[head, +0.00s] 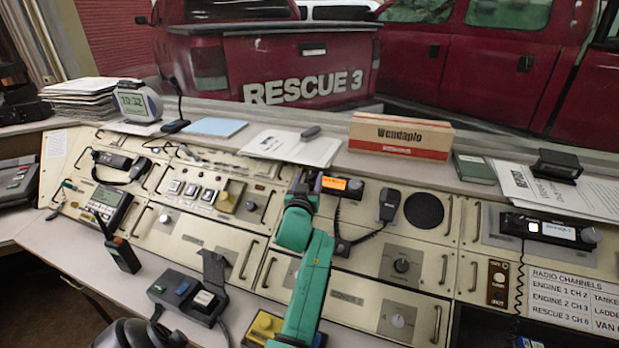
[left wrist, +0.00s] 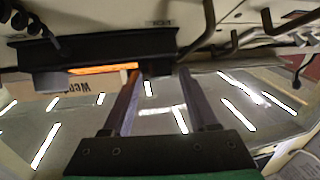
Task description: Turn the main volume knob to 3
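Several round knobs show in the head view, and their labels are too small to read, so I cannot tell which is the main volume knob. One knob (head: 401,265) is on a grey plate right of centre, with another knob (head: 398,320) below it. A small radio (head: 334,184) with an orange display has a knob (head: 355,187) at its right end. My left gripper (head: 309,181) is by the radio's left end. In the left wrist view its two fingers (left wrist: 160,73) are apart, with the radio (left wrist: 90,55) close beyond the tips; contact is unclear. My right gripper is out of view.
A handset (head: 389,204) hangs right of the small radio, its cord looping below. Metal pull handles line the panels. A cardboard box (head: 400,136) stands on the ledge behind. A second radio (head: 550,229) is at the right. The panel between handset and lower knobs looks clear.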

